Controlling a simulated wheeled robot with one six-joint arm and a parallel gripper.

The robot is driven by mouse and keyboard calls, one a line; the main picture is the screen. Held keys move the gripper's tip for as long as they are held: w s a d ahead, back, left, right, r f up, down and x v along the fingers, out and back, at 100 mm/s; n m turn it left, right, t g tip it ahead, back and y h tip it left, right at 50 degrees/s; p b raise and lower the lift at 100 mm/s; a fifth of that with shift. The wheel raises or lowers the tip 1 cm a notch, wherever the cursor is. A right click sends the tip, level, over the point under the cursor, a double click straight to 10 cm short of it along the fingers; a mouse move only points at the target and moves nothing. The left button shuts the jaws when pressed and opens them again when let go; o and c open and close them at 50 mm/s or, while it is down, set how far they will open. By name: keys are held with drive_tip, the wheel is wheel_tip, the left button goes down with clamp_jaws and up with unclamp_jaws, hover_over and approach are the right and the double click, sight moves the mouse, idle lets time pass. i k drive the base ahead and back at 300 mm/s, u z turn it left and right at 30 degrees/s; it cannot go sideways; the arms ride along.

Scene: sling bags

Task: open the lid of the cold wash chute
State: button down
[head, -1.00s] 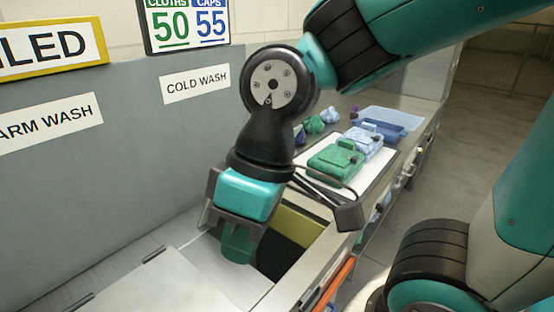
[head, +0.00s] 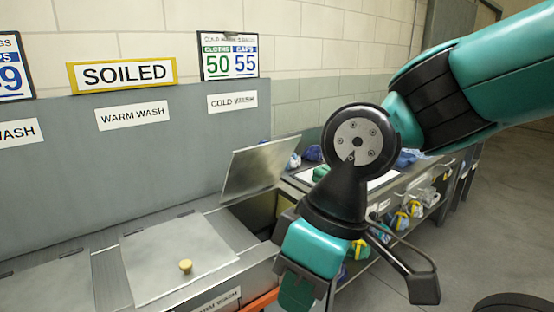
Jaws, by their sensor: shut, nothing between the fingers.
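The cold wash chute's lid (head: 260,168) is a flat metal panel. It stands raised, leaning back on its hinge side below the COLD WASH sign (head: 232,102). Under it the chute opening (head: 258,214) shows, with a yellowish inner wall. My gripper (head: 297,292) is shut and empty, pointing down in front and to the right of the opening, apart from the lid. My gripper and wrist hide part of the chute's right side.
The warm wash lid (head: 160,262) lies closed to the left, with a yellow knob (head: 185,266). Another lid (head: 50,290) is at far left. A SOILED sign (head: 123,74) hangs on the wall. A bench with folded items stands behind my arm.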

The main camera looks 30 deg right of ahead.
sight(261, 166)
drive_tip(key=z, duration=0.55)
drive_tip(key=i, duration=0.45)
drive_tip(key=z, duration=0.6)
drive_tip(key=i, duration=0.8)
drive_tip(key=u, duration=0.4)
